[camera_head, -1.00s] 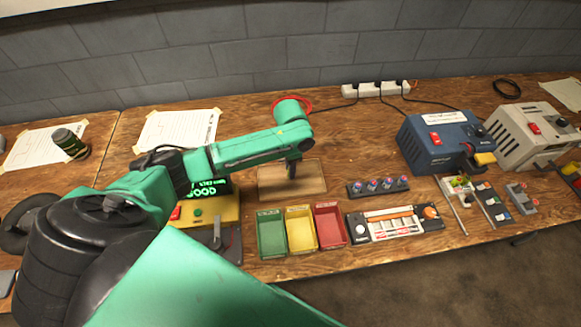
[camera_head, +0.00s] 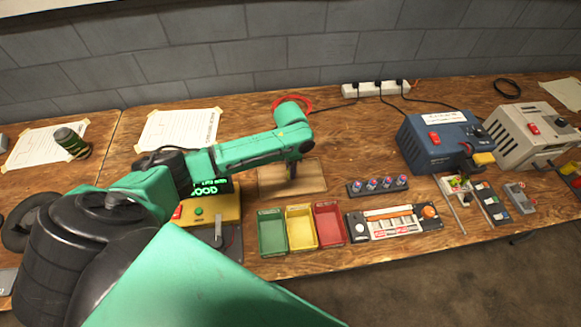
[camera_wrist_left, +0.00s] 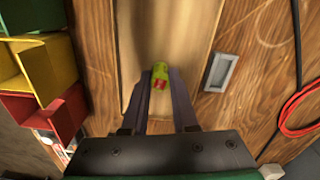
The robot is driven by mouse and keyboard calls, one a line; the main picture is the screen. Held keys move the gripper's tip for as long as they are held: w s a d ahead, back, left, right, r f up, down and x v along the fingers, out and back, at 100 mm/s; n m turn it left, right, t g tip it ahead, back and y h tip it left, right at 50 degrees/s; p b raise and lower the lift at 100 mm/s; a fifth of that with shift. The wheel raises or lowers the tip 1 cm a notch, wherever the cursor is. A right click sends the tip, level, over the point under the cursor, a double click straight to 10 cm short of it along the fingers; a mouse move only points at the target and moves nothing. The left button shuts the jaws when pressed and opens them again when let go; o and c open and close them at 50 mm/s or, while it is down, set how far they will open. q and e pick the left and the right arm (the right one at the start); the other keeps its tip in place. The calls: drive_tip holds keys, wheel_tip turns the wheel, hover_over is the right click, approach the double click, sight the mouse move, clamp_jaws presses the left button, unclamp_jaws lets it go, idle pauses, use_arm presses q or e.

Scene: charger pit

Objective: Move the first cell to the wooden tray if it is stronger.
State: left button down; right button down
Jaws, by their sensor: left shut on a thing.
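The wooden tray (camera_head: 310,184) lies flat on the bench, and its pale wood (camera_wrist_left: 188,30) also fills the middle of the left wrist view. My left gripper (camera_head: 293,172) points down over the tray. In the left wrist view the left gripper (camera_wrist_left: 161,78) is shut on a yellow-green cell (camera_wrist_left: 160,68) with a red end. Whether the cell touches the tray I cannot tell. The yellow tester (camera_head: 228,207) has a green lit display (camera_head: 212,188) that reads GOOD, partly covered by my arm. My right gripper is not in view.
Green (camera_head: 271,236), yellow (camera_head: 301,231) and red (camera_head: 330,226) bins stand in front of the tray. A rack of several cells (camera_head: 377,186) sits to its right, with a slotted device (camera_head: 395,222) before it. Blue (camera_head: 437,146) and grey (camera_head: 520,135) chargers stand farther right.

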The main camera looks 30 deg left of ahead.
use_arm(q)
drive_tip(key=shift+f, duration=0.55)
idle(0.6)
drive_tip(key=c, duration=0.6)
unclamp_jaws()
wheel_tip(320, 180, up, 7)
drive_tip(key=p, duration=0.8)
drive_tip(key=shift+r, duration=0.1)
